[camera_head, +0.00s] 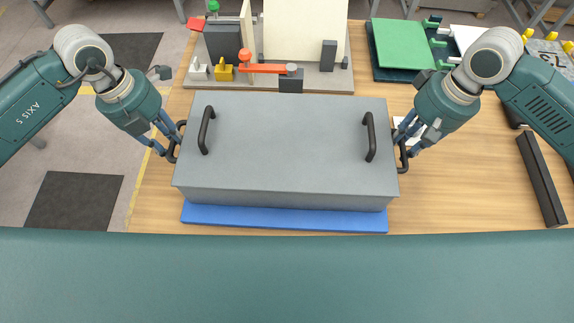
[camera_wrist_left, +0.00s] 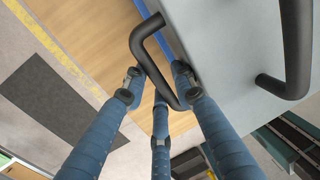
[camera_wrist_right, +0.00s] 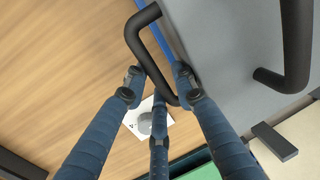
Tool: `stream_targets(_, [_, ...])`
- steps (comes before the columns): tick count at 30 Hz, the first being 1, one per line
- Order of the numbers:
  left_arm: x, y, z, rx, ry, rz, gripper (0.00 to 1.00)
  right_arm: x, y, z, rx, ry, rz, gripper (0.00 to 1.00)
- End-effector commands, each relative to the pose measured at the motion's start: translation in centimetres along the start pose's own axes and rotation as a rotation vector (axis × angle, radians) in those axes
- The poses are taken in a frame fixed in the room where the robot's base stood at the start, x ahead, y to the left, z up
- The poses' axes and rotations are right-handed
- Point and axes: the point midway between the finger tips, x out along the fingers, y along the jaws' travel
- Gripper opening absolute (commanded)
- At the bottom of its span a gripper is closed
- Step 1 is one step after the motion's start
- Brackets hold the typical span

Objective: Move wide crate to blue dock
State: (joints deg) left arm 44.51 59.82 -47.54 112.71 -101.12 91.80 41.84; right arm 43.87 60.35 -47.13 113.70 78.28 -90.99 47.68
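The wide crate (camera_head: 285,145) is a long grey box with two black handles on its top and a black handle at each end. It lies above the blue dock (camera_head: 285,219), a flat blue slab whose front strip shows below it. Whether the crate rests on the slab cannot be told. My left gripper (camera_head: 172,145) is at the left end handle (camera_wrist_left: 150,55); its fingers lie on both sides of the bar. My right gripper (camera_head: 402,150) is likewise at the right end handle (camera_wrist_right: 146,52). Whether the fingers press on either bar is unclear.
Behind the crate stands a fixture (camera_head: 300,78) with an orange clamp. A green panel on a dark tray (camera_head: 375,62) is at the back right. A dark bar (camera_head: 541,178) lies at the right. Bare wooden table (camera_head: 465,190) shows right of the crate.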

Motion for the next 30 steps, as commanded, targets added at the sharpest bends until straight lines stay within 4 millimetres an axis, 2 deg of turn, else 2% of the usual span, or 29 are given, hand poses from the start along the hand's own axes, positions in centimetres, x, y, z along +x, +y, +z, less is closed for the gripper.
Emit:
stream_targets(11, [-0.5, 0.0, 0.1, 0.000, -0.001, 0.001, 0.35, -0.1, 0.0, 0.0, 0.000, 0.000, 0.001, 0.35])
stream_targets(24, [-6.6, 0.1, 0.1, -0.001, -0.003, 0.002, 0.35, -0.1, 0.1, 0.0, 0.001, 0.000, 0.003, 0.35])
stream_targets(30, [-8.0, 0.1, 0.0, -0.001, 0.000, 0.003, 0.35, -0.2, 0.1, 0.0, 0.002, 0.001, 0.003, 0.35])
